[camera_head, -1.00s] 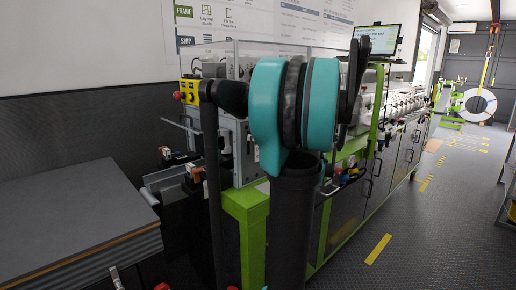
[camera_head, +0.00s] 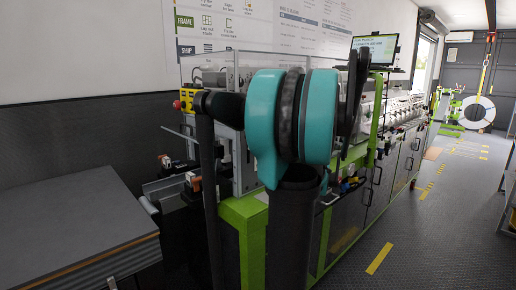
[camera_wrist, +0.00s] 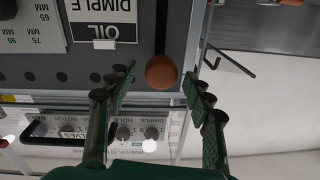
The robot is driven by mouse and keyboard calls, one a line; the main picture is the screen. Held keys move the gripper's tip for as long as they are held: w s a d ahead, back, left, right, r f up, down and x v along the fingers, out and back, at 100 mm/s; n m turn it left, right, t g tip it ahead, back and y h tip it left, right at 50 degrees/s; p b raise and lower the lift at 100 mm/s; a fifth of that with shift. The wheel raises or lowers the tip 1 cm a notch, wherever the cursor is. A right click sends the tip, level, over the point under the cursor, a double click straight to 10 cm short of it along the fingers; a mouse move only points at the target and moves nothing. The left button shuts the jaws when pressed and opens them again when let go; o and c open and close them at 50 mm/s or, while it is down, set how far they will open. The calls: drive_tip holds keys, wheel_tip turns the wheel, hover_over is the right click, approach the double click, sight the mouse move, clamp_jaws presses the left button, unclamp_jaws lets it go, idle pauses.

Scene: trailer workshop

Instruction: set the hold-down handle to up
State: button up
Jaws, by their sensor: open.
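In the wrist view, which is upside down, a round red-brown knob (camera_wrist: 162,72) sits at the end of a dark bar against a grey machine panel; it looks like the hold-down handle. My gripper (camera_wrist: 157,77) is open, its two dark green fingers on either side of the knob in the picture. A gap shows at each side, and I cannot tell how far the fingertips reach in depth. In the head view my own teal arm blocks the sight of the gripper and knob.
The grey panel (camera_wrist: 88,62) carries an "OIL DIMPLE" label (camera_wrist: 101,22). A black handle (camera_wrist: 60,128) and dials lie beyond the left finger. In the head view, stacked grey sheets (camera_head: 75,225) stand at left, and the floor (camera_head: 410,250) at right is clear.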

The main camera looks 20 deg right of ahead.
drive_tip(key=v, duration=1)
drive_tip(key=shift+s, duration=0.25)
drive_tip(key=s+a+f+m+g, duration=0.1)
drive_tip(key=s+a+f+g, duration=0.2)
drive_tip(key=a+f+g, duration=1.05)
drive_tip(key=s+a+f+m+h, duration=0.1)
drive_tip(key=s+a+f+h, duration=0.2)
drive_tip(key=s+f, duration=0.3)
drive_tip(key=s+a+f+t+h, duration=0.1)
drive_tip(key=s+a+f+h, duration=0.3)
drive_tip(key=f, duration=0.9)
drive_tip(key=s+a, duration=0.2)
drive_tip(key=s, duration=0.1)
drive_tip(key=shift+f+m, duration=0.25)
drive_tip(key=shift+m, duration=0.15)
